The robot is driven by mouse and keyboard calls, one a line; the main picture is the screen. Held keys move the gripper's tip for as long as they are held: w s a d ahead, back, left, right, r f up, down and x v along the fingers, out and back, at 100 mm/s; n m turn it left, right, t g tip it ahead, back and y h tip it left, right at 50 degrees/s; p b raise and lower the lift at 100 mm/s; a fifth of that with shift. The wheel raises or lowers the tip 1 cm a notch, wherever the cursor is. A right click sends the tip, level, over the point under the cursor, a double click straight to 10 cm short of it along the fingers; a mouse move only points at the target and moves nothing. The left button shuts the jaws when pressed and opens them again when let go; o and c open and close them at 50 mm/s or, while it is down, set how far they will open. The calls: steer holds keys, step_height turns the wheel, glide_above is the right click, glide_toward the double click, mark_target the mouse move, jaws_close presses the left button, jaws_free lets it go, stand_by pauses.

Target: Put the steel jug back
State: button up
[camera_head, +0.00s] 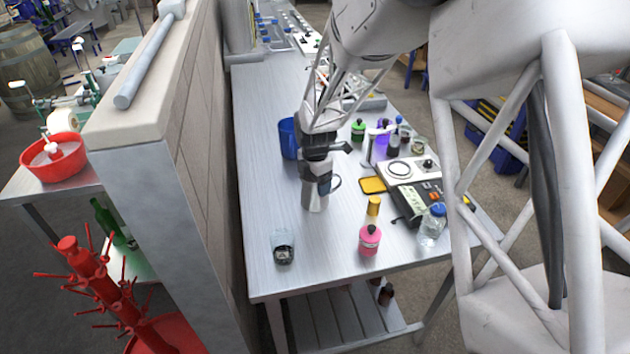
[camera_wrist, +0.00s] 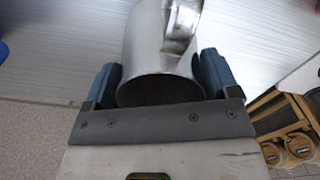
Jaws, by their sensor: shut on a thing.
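The steel jug (camera_head: 314,199) is a shiny metal cup with a side handle. In the head view it is at the middle of the metal table, seemingly upright, with its handle to the right. My gripper (camera_head: 316,172) is shut on it from above. In the wrist view the jug (camera_wrist: 150,48) sits between the two blue-grey fingers of my gripper (camera_wrist: 160,76), its dark open mouth towards the camera. I cannot tell whether the jug's base touches the table. Its inside is too dark to read.
A blue container (camera_head: 289,139) stands close behind the jug. A small glass jar (camera_head: 283,247), a pink bottle (camera_head: 369,240) and a clear blue-capped bottle (camera_head: 432,226) stand nearer the front. A scale (camera_head: 397,170) and several bottles crowd the right. A wall (camera_head: 184,120) borders the left. The table's left strip is clear.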

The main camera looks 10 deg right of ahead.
steer(key=shift+f, duration=0.1)
steer(key=o, duration=1)
steer(key=shift+o, duration=0.2)
step_height(320, 180, up, 12)
stand_by(0.5)
